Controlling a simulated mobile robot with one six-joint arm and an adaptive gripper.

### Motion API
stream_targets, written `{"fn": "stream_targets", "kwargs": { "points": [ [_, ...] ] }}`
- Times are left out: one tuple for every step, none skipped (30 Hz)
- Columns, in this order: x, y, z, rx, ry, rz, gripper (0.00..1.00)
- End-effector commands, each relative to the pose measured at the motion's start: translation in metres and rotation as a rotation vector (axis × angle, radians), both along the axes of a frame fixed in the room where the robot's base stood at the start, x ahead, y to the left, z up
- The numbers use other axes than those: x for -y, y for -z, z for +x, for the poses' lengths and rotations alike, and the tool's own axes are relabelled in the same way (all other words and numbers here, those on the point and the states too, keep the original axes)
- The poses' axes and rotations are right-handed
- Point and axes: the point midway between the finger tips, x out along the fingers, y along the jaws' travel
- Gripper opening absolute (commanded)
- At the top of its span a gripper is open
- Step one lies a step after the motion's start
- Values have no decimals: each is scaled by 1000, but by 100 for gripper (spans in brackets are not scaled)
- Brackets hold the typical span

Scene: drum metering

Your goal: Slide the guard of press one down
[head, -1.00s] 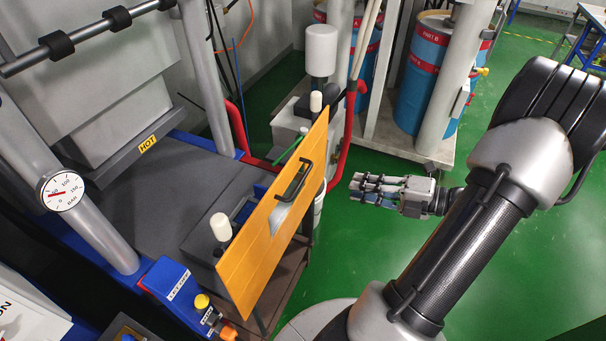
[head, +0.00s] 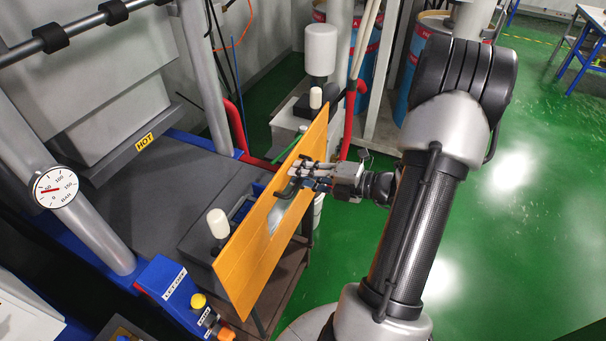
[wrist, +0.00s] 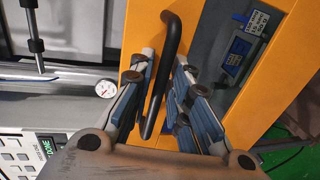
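The orange guard (head: 240,280) of the press is a flat upright panel with a window, in the middle of the head view. It fills much of the right of the wrist view (wrist: 206,32). Its black bar handle (wrist: 171,45) runs between my two fingers in the wrist view. My gripper (head: 298,178) is at the handle, on the outer face of the guard. In the wrist view my fingers (wrist: 165,70) are apart, one on each side of the bar, with gaps showing. Part of the handle is hidden by my gripper in the head view.
A blue control box (head: 176,288) with a yellow button stands at the lower left. A pressure gauge (head: 56,188) sits on a grey column. A hot-labelled block (head: 145,142) is behind the guard. Blue drums (head: 418,55) stand at the back.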

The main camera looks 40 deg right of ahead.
Motion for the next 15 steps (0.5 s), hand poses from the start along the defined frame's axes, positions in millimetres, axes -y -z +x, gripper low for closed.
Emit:
{"fn": "stream_targets", "kwargs": {
  "points": [
    [0,0,0,0,0,0,17],
    [0,0,0,0,0,0,17],
    [0,0,0,0,0,0,17],
    [0,0,0,0,0,0,17],
    [0,0,0,0,0,0,17],
    [0,0,0,0,0,0,15],
    [0,0,0,0,0,0,13],
    [0,0,0,0,0,0,11],
    [0,0,0,0,0,0,8],
    [0,0,0,0,0,0,6],
    [0,0,0,0,0,0,4],
    [0,0,0,0,0,0,2],
    [0,0,0,0,0,0,0],
    [0,0,0,0,0,0,0],
    [0,0,0,0,0,0,0]
  ]
}}
